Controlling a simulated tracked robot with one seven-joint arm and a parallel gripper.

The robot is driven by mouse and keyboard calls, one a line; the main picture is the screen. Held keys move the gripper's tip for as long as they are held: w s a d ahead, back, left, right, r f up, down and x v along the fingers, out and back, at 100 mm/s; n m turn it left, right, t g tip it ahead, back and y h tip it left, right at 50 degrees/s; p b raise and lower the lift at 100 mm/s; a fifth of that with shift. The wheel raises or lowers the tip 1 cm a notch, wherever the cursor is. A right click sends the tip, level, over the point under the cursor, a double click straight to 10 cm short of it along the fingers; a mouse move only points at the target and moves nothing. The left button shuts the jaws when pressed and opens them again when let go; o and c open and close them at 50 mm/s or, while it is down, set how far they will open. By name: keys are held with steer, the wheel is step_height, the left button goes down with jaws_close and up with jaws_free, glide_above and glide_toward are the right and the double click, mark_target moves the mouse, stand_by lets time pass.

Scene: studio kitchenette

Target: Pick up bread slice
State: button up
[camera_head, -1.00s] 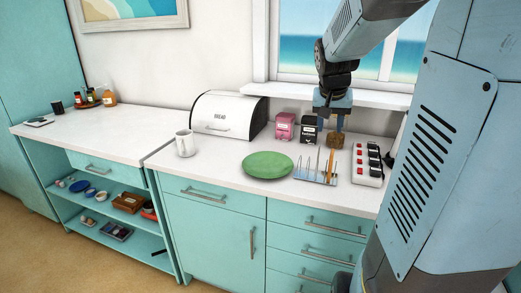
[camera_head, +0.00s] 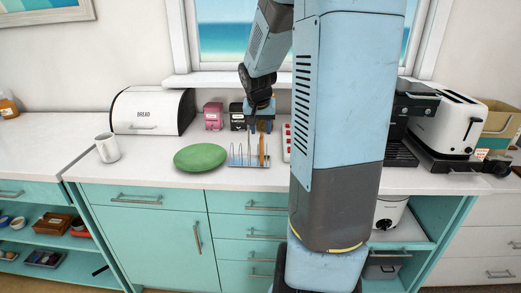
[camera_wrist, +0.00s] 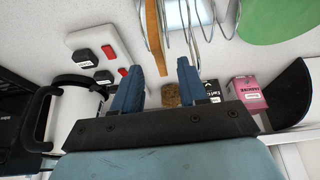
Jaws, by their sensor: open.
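The bread slice (camera_head: 262,150) stands upright, edge-on, at the right end of a wire toast rack (camera_head: 240,160) on the white counter. In the wrist view the tan slice (camera_wrist: 154,35) shows near the top, beside the rack's wire loops (camera_wrist: 192,22). My gripper (camera_head: 258,124) is behind the rack, near the small tins, with its two blue fingers apart. In the wrist view my gripper (camera_wrist: 160,78) is open and empty. The slice lies ahead of the gap between the fingers, and they do not enclose it.
A green plate (camera_head: 200,157) lies left of the rack. A pink tin (camera_head: 213,116), a black tin (camera_head: 237,117) and a brown round item (camera_wrist: 171,95) stand close to my gripper. A white switched socket block (camera_wrist: 98,55) lies beside the slice. A bread bin (camera_head: 150,112), mug (camera_head: 107,148) and toaster (camera_head: 447,125) are farther off.

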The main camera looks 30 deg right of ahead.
mark_target(261, 135)
steer(key=shift+x, duration=2.6)
steer(key=shift+w, duration=0.1)
steer(key=shift+r, duration=0.1)
jaws_close()
